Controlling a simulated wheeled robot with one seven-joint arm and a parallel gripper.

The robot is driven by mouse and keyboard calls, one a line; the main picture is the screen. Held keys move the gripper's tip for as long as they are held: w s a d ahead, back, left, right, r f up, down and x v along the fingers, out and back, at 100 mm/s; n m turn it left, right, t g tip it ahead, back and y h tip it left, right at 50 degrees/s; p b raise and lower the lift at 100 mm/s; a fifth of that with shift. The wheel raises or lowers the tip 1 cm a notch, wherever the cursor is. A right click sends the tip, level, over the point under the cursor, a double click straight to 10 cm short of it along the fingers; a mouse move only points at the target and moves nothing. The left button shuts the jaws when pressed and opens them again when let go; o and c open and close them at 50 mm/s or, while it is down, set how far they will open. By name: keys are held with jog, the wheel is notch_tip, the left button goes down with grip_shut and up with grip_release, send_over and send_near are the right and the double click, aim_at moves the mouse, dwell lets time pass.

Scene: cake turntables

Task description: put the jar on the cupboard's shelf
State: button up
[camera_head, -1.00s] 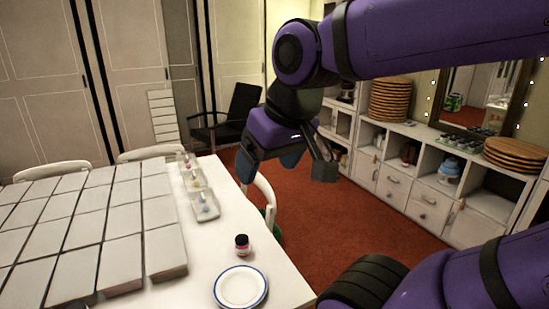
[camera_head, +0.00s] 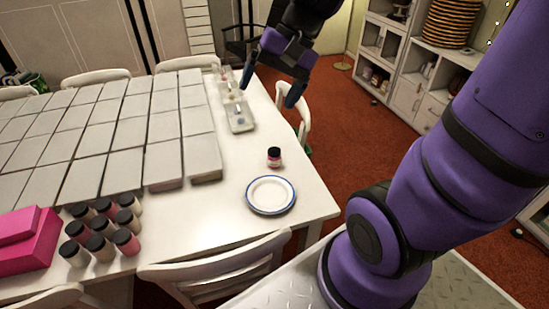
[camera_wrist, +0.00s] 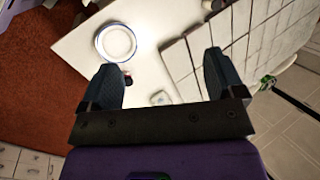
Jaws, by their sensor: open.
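A small jar (camera_head: 274,158) with a dark lid and a pink-and-white label stands upright on the white table (camera_head: 318,207), just behind a blue-rimmed plate (camera_head: 270,195). My gripper (camera_head: 270,88) is open and empty, above the table's far right end and apart from the jar. In the wrist view, my open fingers (camera_wrist: 160,68) point toward the tabletop; the jar (camera_wrist: 128,80) shows small beside the left finger, partly hidden. The white cupboard (camera_head: 408,95) with open compartments stands at the back right, its right part hidden behind my arm.
Several dark-lidded jars (camera_head: 98,243) and a pink box (camera_head: 28,240) are at the table's front left. Rows of grey-white blocks (camera_head: 110,130) cover much of the table. Small trays (camera_head: 238,115) lie behind the jar. Chairs (camera_head: 215,268) surround the table; red floor separates it from the cupboard.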

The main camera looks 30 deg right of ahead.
jog(key=w+d+f+m+y, duration=0.2)
jog(key=w+f+m+y, duration=0.2)
jog(key=w+f+m, duration=0.3)
jog(key=m+t+h, duration=0.4)
jog(key=m+t, duration=0.7)
jog(key=m, duration=0.8)
send_near(279, 152)
jog(key=f, duration=0.1)
jog(key=x, duration=1.1)
jog(key=shift+w+a+r, duration=0.2)
jog(key=shift+w+r, duration=0.05)
jog(key=shift+w, duration=0.2)
jog(key=c, duration=1.2)
jog(key=shift+o, duration=0.2)
